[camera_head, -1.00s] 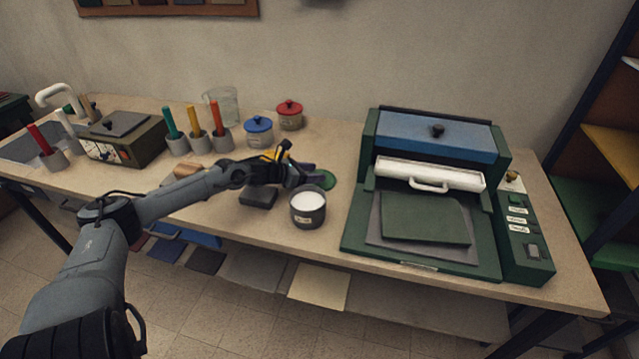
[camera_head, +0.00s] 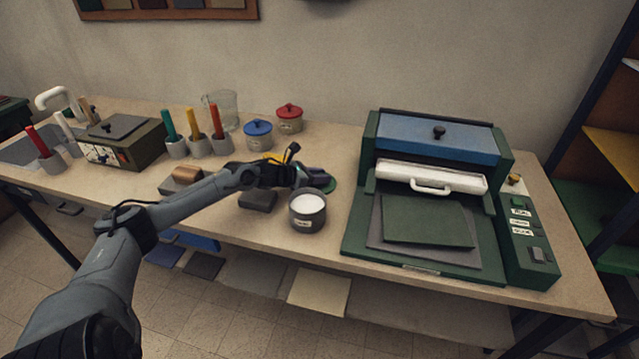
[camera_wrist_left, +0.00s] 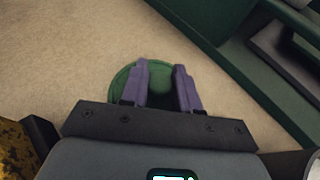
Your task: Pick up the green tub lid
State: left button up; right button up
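The green tub lid (camera_head: 331,185) lies flat on the table behind the open tub, partly hidden by my left gripper. In the left wrist view the lid (camera_wrist_left: 118,80) is a round green disc with a raised knob (camera_wrist_left: 160,76). My left gripper (camera_wrist_left: 160,68) is open, with one purple finger on each side of the knob. Whether either finger touches the knob is unclear. The head view shows this gripper (camera_head: 318,176) low over the lid. The dark grey tub (camera_head: 307,220) with white contents stands just in front. My right gripper is not in view.
A green press (camera_head: 350,235) stands close on the right. A dark block (camera_head: 258,200) lies left of the tub. Blue-lidded (camera_head: 258,133) and red-lidded (camera_head: 290,119) pots stand behind. Bare tabletop (camera_head: 335,145) lies between the pots and the press.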

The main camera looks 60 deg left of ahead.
pick_arm(q)
grip_shut()
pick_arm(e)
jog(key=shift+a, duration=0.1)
pick_arm(q)
jog(key=shift+r, duration=0.1)
